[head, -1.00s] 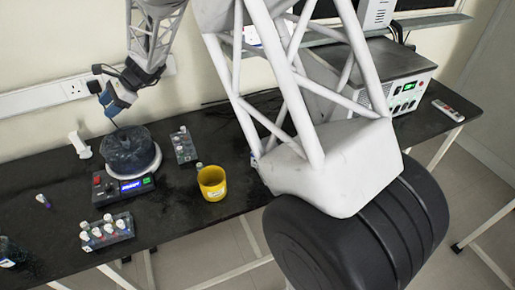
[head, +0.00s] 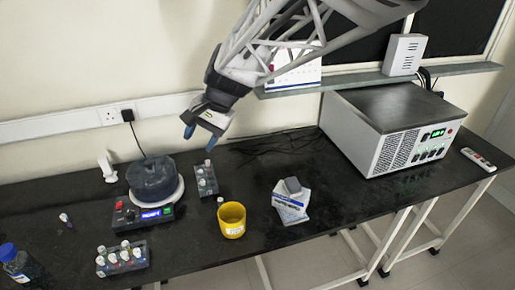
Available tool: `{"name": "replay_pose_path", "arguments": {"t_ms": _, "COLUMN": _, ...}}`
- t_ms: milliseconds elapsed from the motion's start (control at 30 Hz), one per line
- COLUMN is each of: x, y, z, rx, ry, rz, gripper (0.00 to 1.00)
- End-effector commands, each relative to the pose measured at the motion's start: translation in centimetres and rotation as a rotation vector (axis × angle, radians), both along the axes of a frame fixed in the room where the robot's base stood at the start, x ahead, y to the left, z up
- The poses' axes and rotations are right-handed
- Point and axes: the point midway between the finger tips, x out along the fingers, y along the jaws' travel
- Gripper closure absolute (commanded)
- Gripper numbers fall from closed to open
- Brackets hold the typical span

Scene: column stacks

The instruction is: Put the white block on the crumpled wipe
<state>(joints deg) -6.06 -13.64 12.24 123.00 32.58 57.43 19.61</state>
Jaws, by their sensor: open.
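My gripper (head: 200,137) is open and empty, high above the bench, up and right of the dark round basin. To its lower right on the bench lies a small pile of white, blue-printed pieces (head: 291,208). A small grey block-like piece (head: 292,186) sits on top, tilted. I cannot tell which part of this pile is the white block and which is the crumpled wipe; the pieces are small and overlap. My gripper is well apart from the pile.
A yellow cup (head: 232,222) stands left of the pile. The dark basin (head: 152,178) sits on a plate device (head: 145,214). Vial racks (head: 122,260) (head: 206,180) stand nearby. A large instrument box (head: 395,130) is behind right. The bench right of the pile is clear.

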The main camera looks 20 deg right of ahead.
Motion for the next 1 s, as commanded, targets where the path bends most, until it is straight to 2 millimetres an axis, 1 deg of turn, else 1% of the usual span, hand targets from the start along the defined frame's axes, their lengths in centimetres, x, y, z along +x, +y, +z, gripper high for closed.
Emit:
{"name": "replay_pose_path", "arguments": {"t_ms": 33, "x": -1.4, "y": -0.9, "z": 0.3, "rx": -0.026, "ry": -0.023, "rz": 0.022, "gripper": 0.48}}
{"name": "replay_pose_path", "arguments": {"t_ms": 300, "x": -8.3, "y": -5.4, "z": 0.9, "rx": -0.178, "ry": -0.133, "rz": 0.155, "gripper": 0.48}}
{"name": "replay_pose_path", "arguments": {"t_ms": 500, "x": -13.2, "y": -8.5, "z": 0.7, "rx": -0.297, "ry": -0.203, "rz": 0.253, "gripper": 0.48}}
{"name": "replay_pose_path", "arguments": {"t_ms": 700, "x": -18.0, "y": -11.3, "z": 0.1, "rx": -0.416, "ry": -0.258, "rz": 0.351, "gripper": 0.48}}
{"name": "replay_pose_path", "arguments": {"t_ms": 800, "x": -19.9, "y": -12.4, "z": -0.3, "rx": -0.467, "ry": -0.279, "rz": 0.393, "gripper": 0.48}}
{"name": "replay_pose_path", "arguments": {"t_ms": 900, "x": -21.3, "y": -13.3, "z": -0.6, "rx": -0.508, "ry": -0.294, "rz": 0.424, "gripper": 0.48}}
{"name": "replay_pose_path", "arguments": {"t_ms": 1000, "x": -22.2, "y": -13.7, "z": -0.8, "rx": -0.533, "ry": -0.303, "rz": 0.446, "gripper": 0.48}}
